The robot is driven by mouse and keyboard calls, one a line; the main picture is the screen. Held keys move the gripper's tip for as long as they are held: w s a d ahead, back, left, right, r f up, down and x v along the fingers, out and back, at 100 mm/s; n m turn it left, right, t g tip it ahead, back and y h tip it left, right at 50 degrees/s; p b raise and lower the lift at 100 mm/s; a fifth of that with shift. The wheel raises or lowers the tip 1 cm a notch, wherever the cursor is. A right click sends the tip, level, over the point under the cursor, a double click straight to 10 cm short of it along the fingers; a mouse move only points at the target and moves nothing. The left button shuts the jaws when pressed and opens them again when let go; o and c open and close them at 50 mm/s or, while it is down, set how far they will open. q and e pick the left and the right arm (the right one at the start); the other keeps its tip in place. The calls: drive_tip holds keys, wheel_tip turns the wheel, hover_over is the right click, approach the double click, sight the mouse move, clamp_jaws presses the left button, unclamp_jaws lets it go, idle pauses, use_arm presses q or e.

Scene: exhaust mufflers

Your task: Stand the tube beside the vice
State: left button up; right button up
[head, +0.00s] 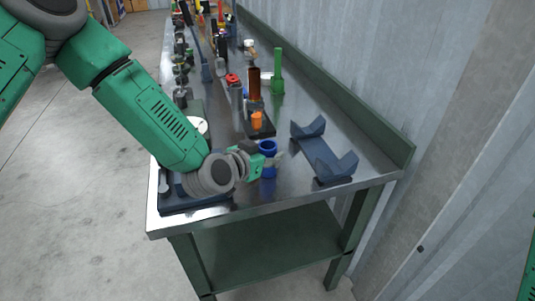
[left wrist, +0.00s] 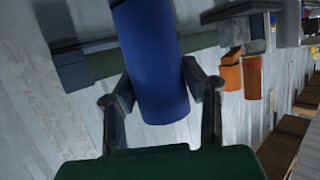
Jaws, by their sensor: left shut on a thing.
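A blue tube (head: 268,172) stands upright near the front of the metal bench. My left gripper (head: 271,160) is shut on it, with a finger showing at the tube's right side. In the left wrist view the blue tube (left wrist: 150,62) lies between the two fingers of my left gripper (left wrist: 158,92). I cannot tell whether the tube's lower end touches the bench. No vice can be made out for certain; a dark blue tool base (head: 195,204) at the front left corner is partly hidden by my left arm. My right gripper is out of view.
A dark blue V-shaped cradle (head: 322,158) sits right of the tube. Several tools crowd the far bench.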

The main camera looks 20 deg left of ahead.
use_arm(q)
drive_tip(key=shift+s+d+f, duration=0.15)
drive_tip(key=shift+s+f, duration=0.1)
drive_tip(key=shift+f, duration=0.4)
drive_tip(key=o, duration=1.2)
drive_tip(key=shift+s+f, duration=0.1)
drive_tip(key=shift+r, duration=0.45)
drive_tip(key=shift+r+p, duration=0.15)
drive_tip(key=shift+p, duration=0.15)
drive_tip(key=shift+r+v, duration=0.15)
drive_tip(key=shift+v, duration=2.7)
drive_tip(key=shift+r+v, duration=0.2)
drive_tip(key=shift+v, duration=2.65)
